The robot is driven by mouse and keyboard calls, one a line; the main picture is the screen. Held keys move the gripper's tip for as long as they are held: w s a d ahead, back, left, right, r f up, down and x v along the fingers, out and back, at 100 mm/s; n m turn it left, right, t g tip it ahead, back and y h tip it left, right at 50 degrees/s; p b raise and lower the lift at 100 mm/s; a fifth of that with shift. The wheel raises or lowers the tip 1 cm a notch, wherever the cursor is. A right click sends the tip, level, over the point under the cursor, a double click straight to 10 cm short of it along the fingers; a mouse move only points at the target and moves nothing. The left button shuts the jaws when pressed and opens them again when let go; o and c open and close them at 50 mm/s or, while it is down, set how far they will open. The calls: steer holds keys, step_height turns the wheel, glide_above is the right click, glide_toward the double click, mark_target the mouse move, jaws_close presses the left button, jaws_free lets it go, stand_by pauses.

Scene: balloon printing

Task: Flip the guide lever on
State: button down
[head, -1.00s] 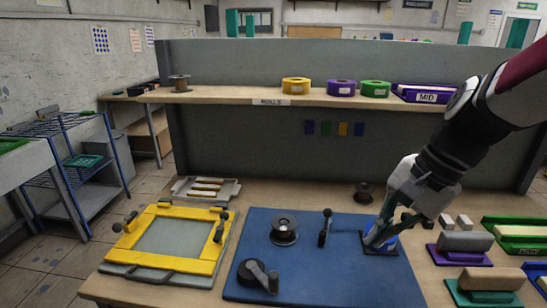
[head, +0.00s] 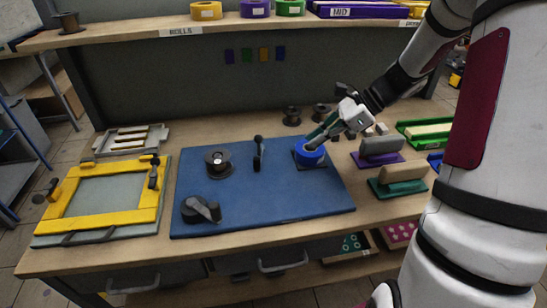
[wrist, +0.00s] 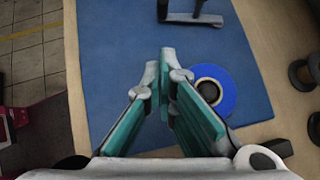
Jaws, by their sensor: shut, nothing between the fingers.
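The likely guide lever (head: 259,148), a dark upright arm with a rounded knob, stands on the blue mat left of the blue tape roll. It also shows at the top edge of the wrist view (wrist: 197,12), partly cut off, with a grey foot. My gripper (head: 317,139) is shut and empty, beside or just above the roll and right of the lever; contact with the roll cannot be told.
A dark spool (head: 218,160) and a black crank-like part (head: 201,209) stand on the blue mat (head: 270,205). A yellow frame (head: 70,222) lies left. The mat's front middle is clear.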

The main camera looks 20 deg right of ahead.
glide_toward(259, 167)
steer(key=f, duration=0.4)
steer(key=shift+s+d+f, duration=0.1)
steer(key=shift+d, duration=0.3)
steer(key=shift+w+a+r, duration=0.1)
steer(key=shift+w+a, duration=0.15)
steer(key=shift+a, duration=0.3)
steer(key=shift+w+a+r, duration=0.1)
steer(key=shift+w+a, duration=0.15)
steer(key=shift+a, duration=0.3)
steer(key=shift+w+a, duration=0.3)
steer(key=shift+a, duration=0.3)
steer(key=shift+a+m, duration=0.4)
steer(key=shift+a, duration=0.05)
